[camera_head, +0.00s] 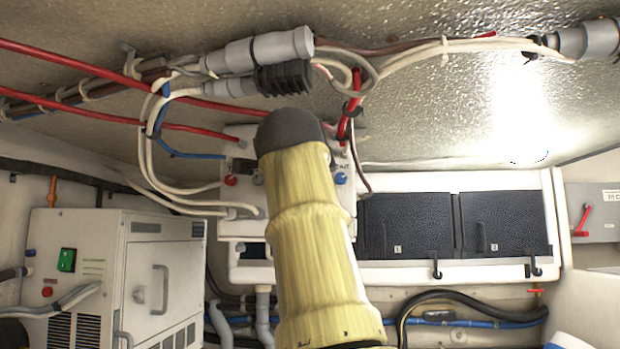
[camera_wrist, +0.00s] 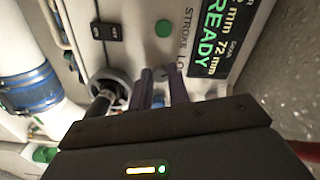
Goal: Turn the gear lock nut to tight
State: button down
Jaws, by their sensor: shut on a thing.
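In the wrist view my gripper (camera_wrist: 160,80) points at a white control panel (camera_wrist: 138,35), its two dark fingers close together. In the head view my own yellow arm covers the gripper and the nut.
Beside the fingers are a grey handwheel (camera_wrist: 108,85), a green button (camera_wrist: 163,28), a black switch (camera_wrist: 105,31) and a display (camera_wrist: 222,30) reading "READY". In the head view, red cables (camera_head: 195,127) and pale hoses (camera_head: 150,165) run around the panel. A white cabinet (camera_head: 165,270) stands left; black-fronted lockers (camera_head: 405,225) are right.

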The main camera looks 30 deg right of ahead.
jog(key=m, duration=0.5)
dwell(0.4)
jog(key=c, duration=1.3)
grip_release()
jog(key=shift+b+v, duration=1.55)
jog(key=shift+v, duration=7.15)
